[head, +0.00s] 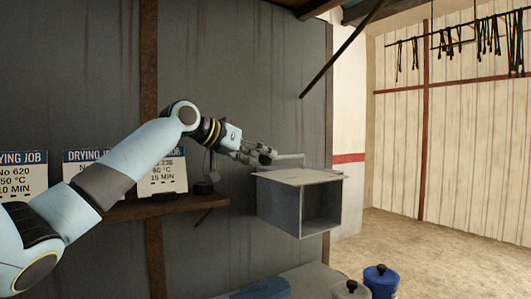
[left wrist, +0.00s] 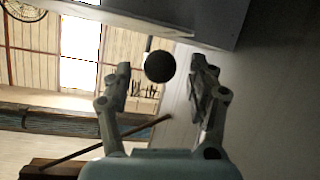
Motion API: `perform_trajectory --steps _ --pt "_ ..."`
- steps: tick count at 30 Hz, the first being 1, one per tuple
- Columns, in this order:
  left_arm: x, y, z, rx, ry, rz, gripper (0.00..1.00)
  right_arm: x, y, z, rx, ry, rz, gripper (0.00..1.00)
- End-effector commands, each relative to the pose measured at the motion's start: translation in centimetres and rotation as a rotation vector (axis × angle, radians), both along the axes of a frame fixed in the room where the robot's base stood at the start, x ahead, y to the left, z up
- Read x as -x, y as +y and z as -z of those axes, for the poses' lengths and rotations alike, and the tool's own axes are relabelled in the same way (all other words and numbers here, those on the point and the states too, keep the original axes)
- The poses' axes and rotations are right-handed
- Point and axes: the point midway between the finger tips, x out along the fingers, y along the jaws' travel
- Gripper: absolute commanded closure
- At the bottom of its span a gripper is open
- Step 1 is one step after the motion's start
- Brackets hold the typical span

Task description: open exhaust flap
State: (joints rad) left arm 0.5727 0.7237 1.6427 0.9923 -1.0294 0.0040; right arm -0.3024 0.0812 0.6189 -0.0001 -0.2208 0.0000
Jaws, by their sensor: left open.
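A grey box-shaped duct (head: 280,208) with a dark open end is fixed to the wall in the head view. A thin flat plate (head: 300,176), perhaps the exhaust flap, lies across its top. A light thin bar shows just above the plate. My left gripper (head: 272,157) is over the back left of the box top. In the left wrist view my left gripper (left wrist: 160,82) is open, and a dark round knob (left wrist: 159,66) shows between its fingertips. I cannot tell if the fingers touch it. A grey panel (left wrist: 195,14) lies beyond. My right gripper is not in view.
A wooden shelf (head: 128,211) with several printed job cards (head: 92,172) is on the wall at left, behind my left arm. A blue pot (head: 381,281) and a white pot (head: 350,290) stand below the box. Open floor lies at right.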

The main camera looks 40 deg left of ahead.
Motion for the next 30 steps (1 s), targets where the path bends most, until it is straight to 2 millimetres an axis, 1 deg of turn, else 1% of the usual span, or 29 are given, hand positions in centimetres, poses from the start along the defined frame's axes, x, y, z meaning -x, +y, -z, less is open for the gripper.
perform_trajectory --steps 1,3,6,15,16,27,29,30 --pt "-0.7 -0.2 0.0 0.005 -0.001 0.0 0.42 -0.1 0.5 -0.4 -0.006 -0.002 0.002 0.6" --pt "-1.5 -0.4 0.4 0.003 -0.001 -0.001 0.42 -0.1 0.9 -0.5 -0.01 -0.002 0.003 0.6" --pt "-2.1 -0.6 0.8 0.001 -0.001 -0.001 0.42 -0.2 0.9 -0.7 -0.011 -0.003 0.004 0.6" --pt "-2.3 -0.6 1.0 -0.003 0.0 -0.001 0.42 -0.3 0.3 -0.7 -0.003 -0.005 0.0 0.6" --pt "-2.3 -0.6 1.0 -0.002 0.0 0.0 0.43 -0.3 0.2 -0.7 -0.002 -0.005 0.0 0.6" --pt "-2.3 -0.6 1.0 -0.001 0.0 -0.001 0.91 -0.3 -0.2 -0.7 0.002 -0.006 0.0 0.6" --pt "-2.3 -0.6 1.0 -0.001 0.0 -0.001 0.99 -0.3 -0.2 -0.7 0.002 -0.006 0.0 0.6" --pt "-2.3 -0.6 1.0 -0.002 0.0 0.0 1.0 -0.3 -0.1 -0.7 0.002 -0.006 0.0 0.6"
